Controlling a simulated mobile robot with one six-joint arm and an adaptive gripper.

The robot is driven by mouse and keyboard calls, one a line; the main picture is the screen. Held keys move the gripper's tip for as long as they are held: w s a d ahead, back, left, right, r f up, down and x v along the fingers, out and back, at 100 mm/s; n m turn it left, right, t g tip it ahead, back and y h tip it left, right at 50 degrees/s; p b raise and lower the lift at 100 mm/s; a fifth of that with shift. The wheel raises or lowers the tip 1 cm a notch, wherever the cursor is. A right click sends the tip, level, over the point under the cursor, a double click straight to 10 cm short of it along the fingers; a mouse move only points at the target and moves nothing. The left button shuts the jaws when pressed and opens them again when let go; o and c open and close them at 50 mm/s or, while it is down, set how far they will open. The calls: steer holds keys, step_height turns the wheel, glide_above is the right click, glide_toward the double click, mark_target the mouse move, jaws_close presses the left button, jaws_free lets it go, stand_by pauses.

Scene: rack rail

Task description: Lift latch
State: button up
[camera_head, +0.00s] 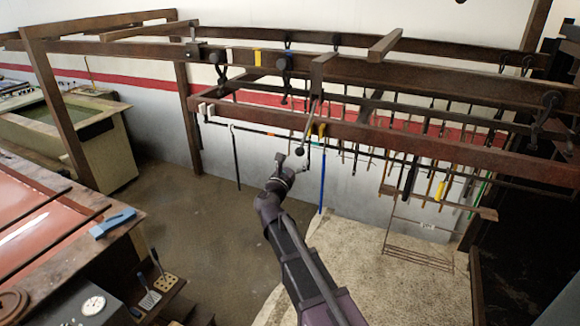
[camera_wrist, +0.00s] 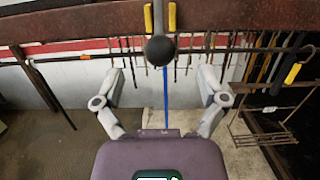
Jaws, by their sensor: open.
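The latch shows as a thin grey lever with a dark round knob (camera_head: 300,151), hanging below the front rack beam. In the wrist view the knob (camera_wrist: 160,50) is centred between my fingers' lines, a little beyond the tips, with its rod running up from it. My gripper (camera_head: 291,164) is just below the knob in the head view. Its two fingers (camera_wrist: 160,80) are spread wide in the wrist view, with nothing between them touching. I cannot tell the exact gap between fingertips and knob.
A long wooden rack beam (camera_head: 390,140) crosses above my gripper. Several hanging rods and tools line the rail behind, including a blue rod (camera_head: 322,180) and a wire rack (camera_head: 418,240). A workbench (camera_head: 60,240) stands at the left. Floor (camera_head: 210,215) is clear between.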

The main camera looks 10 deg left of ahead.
mark_target(298, 155)
steer(key=shift+p+x, duration=0.4)
steer(key=shift+x, duration=1.9)
steer(key=c, duration=1)
